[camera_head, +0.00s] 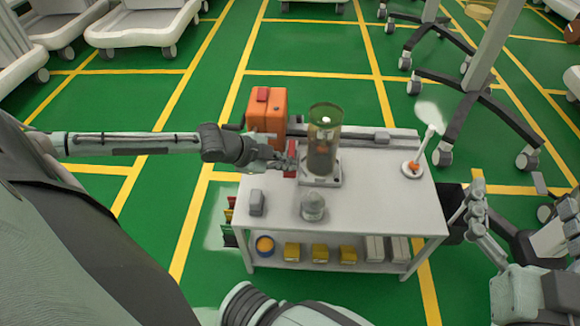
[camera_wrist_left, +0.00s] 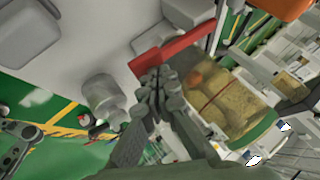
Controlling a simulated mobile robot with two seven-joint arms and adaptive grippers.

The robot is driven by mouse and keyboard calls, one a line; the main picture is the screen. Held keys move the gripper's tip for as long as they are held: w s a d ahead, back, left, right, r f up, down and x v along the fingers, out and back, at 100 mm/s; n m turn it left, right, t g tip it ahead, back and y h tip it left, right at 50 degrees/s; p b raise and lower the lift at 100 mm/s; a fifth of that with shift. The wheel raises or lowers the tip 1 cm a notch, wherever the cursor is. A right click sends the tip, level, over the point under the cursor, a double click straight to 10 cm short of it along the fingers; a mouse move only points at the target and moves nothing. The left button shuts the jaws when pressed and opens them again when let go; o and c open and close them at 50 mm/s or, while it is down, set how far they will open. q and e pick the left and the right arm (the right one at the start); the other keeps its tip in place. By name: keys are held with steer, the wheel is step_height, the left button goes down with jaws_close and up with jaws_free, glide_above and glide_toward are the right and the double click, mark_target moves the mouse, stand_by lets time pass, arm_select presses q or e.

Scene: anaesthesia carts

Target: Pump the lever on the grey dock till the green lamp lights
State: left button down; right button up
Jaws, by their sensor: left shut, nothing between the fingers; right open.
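The grey dock (camera_head: 322,181) stands on the white cart, with a clear amber-tinted canister (camera_head: 325,130) upright on it. The canister also shows in the left wrist view (camera_wrist_left: 222,100). A red lever (camera_head: 291,172) sticks out at the dock's left side; it is the red bar in the left wrist view (camera_wrist_left: 178,52). My left gripper (camera_head: 288,163) is shut and empty, its fingertips right at the lever; I cannot tell whether they touch. It partly hides the lever. My right gripper (camera_head: 476,207) is open and empty, off the cart's right side. I cannot make out a lit green lamp.
The cart top (camera_head: 375,205) holds an orange case (camera_head: 267,112) behind my left gripper, a small grey jar (camera_head: 313,207) in front of the dock, a grey block (camera_head: 257,203) and a white lamp-like stand (camera_head: 413,168). Yellow boxes (camera_head: 320,253) sit on the lower shelf.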

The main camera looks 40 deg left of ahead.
arm_select(q)
steer(key=shift+f+b, duration=0.35)
steer(key=shift+f, duration=0.7)
stand_by(0.7)
stand_by(0.5)
steer(key=shift+r+p, duration=2.15)
steer(key=shift+p, duration=0.3)
step_height(320, 180, up, 5)
steer(key=p, duration=0.5)
